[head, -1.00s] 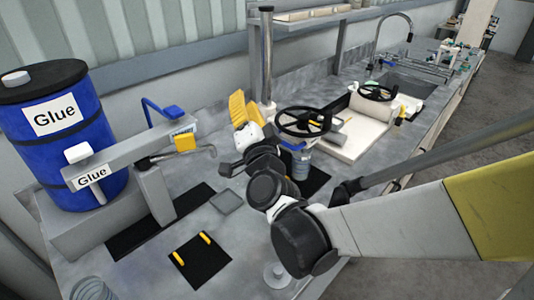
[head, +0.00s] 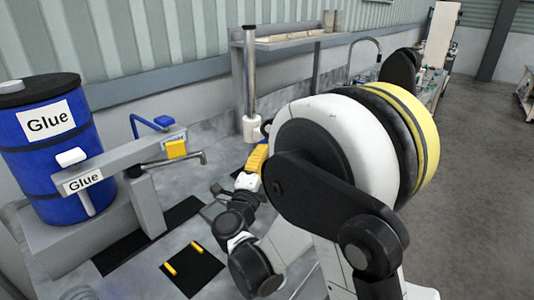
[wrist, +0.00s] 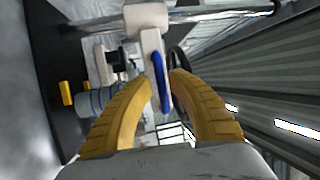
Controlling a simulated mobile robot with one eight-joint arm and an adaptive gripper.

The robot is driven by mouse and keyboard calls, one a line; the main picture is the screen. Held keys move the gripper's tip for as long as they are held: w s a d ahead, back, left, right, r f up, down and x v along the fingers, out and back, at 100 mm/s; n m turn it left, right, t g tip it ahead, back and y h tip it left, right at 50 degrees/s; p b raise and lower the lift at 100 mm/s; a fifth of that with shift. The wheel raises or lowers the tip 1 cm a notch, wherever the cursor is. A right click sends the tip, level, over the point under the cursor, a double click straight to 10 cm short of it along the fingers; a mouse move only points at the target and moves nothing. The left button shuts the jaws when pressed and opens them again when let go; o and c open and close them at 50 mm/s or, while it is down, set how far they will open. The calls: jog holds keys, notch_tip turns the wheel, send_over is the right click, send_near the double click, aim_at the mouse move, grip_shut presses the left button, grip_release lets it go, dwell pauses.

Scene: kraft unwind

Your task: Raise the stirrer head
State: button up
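The stirrer stand's upright metal column (head: 249,70) rises behind my arm, with a pale carriage (head: 250,128) low on it. In the wrist view the picture is turned sideways: the shiny column (wrist: 215,14) runs across the top and carries the white carriage (wrist: 147,17). A white part with a blue-edged loop or handle (wrist: 158,82) hangs from it. My gripper (wrist: 162,82) has its two yellow fingers apart, with this blue part showing in the gap. I cannot tell whether they touch it. In the head view my gripper (head: 257,158) is just below the carriage.
A blue glue drum (head: 50,145) and a grey glue dispenser with a spout (head: 185,160) stand at left. A black pad with two yellow bars (head: 192,268) lies in front. A shelf (head: 290,40) is behind. My arm hides the bench's right side.

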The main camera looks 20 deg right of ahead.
jog(key=shift+x, duration=1.25)
grip_shut()
notch_tip(320, 180, up, 15)
jog(key=p, duration=1)
jog(key=shift+w, duration=0.15)
